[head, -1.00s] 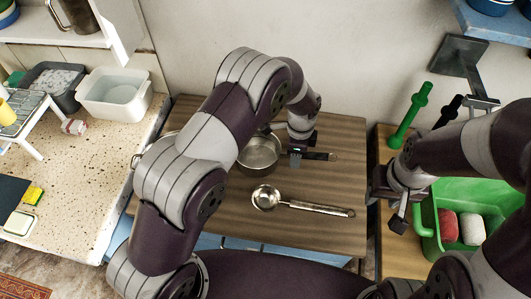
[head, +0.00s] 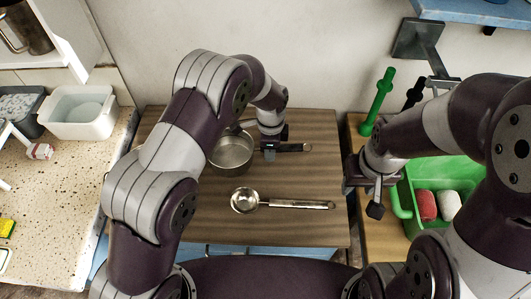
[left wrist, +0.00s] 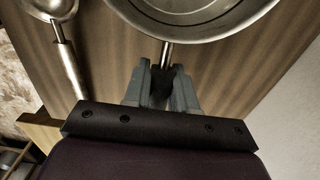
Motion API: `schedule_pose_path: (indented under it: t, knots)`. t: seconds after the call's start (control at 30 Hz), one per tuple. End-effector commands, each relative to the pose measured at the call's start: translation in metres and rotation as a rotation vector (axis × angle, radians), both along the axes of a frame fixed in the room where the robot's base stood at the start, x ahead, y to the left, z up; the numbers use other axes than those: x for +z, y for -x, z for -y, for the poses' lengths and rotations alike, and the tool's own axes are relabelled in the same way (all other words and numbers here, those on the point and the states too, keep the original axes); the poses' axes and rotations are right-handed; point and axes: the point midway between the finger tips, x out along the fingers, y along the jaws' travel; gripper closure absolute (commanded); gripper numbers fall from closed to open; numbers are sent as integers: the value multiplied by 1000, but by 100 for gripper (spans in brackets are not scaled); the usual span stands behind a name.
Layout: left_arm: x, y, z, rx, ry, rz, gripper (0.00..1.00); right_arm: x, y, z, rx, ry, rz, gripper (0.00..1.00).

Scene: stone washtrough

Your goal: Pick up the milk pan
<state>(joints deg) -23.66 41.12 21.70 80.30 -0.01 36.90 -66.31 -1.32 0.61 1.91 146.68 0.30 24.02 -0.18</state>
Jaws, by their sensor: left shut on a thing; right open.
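The milk pan (head: 231,151) is a small grey metal pan on the brown wooden table, with its handle (head: 296,147) pointing right. My left arm covers part of the left side of its surroundings. My left gripper (head: 270,153) is shut on the handle, just right of the pan's bowl. In the left wrist view, the pan's rim (left wrist: 203,38) is at the top and the handle runs down between the fingers (left wrist: 163,88). I cannot tell whether the pan is clear of the table. My right gripper (head: 364,198) is open and empty, over the right side near the green tub.
A metal ladle (head: 290,204) lies in front of the pan. A green tub (head: 405,205) with a red and a white item stands right. A white basin (head: 80,115) sits on the speckled counter (head: 60,185) at left. Bare wood is free around the ladle.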

Motion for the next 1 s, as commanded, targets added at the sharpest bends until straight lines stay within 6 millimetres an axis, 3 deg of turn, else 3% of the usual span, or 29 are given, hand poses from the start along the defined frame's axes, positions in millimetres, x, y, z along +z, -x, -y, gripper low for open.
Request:
schedule_pose_path:
  t: [0.1,0.4,0.6,1.0]
  knots:
    - [21,1,4,-2,2,5,100,-7,0,0,0,0,0,57]
    - [61,39,63,-5,2,4,100,-19,0,0,0,0,0,57]
    - [82,57,90,-2,1,2,100,-23,0,0,0,0,0,57]
    - [89,63,99,0,0,1,100,-23,0,0,0,0,0,57]
